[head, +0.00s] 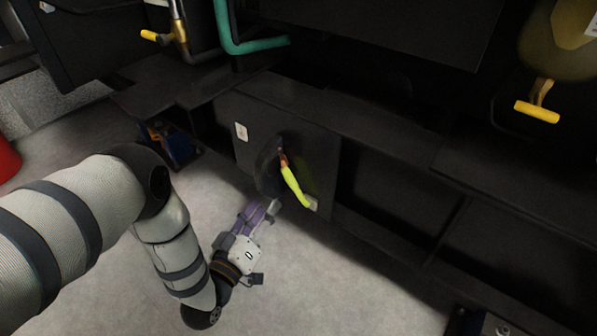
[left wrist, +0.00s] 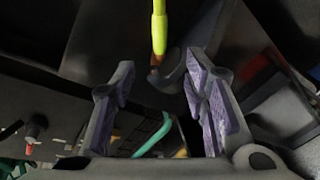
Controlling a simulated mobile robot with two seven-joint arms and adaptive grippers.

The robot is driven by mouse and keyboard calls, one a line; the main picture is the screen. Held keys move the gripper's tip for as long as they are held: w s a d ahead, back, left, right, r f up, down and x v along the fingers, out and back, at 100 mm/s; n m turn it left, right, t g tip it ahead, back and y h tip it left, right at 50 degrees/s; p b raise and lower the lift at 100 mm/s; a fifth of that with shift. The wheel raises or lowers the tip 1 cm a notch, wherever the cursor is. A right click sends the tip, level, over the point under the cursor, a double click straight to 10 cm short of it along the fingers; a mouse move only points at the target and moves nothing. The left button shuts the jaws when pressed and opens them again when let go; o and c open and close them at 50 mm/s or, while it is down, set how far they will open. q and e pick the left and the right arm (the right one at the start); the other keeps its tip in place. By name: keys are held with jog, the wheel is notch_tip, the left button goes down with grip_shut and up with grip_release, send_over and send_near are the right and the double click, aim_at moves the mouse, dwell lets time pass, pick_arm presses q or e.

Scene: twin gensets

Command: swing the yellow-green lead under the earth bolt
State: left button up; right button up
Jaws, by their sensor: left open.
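The yellow-green lead (head: 294,184) hangs slanting down and right in front of a dark plate on the black base frame. Its upper end is reddish-brown, by a dark rounded part; its lower end is by a small pale piece (head: 312,204). I cannot clearly make out the earth bolt. My left gripper (head: 268,208) is open and empty, below and left of the lead, pointing up towards it. In the left wrist view the lead (left wrist: 159,28) comes down from the top edge, between the lines of the two purple-padded fingers (left wrist: 160,85), apparently beyond their tips. My right gripper is not in view.
The black base frame (head: 385,130) runs across the scene, with a white label (head: 241,132) left of the lead. Yellow-handled valves (head: 537,112) and a green hose (head: 225,30) are above. A blue mount (head: 178,148) stands left. Grey floor is clear around the gripper.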

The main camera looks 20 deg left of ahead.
aim_at(285, 177)
pick_arm(q)
jog(key=w+b, duration=0.1)
jog(key=w, duration=0.2)
jog(key=w+b, duration=0.2)
jog(key=w, duration=0.2)
jog(key=w+d+b, duration=0.1)
jog(key=w, duration=0.3)
jog(key=shift+r, duration=0.1)
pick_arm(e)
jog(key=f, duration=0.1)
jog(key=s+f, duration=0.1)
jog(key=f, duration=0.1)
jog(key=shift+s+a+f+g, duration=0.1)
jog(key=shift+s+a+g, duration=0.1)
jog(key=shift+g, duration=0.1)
pick_arm(q)
jog(key=shift+d, duration=0.1)
grip_shut()
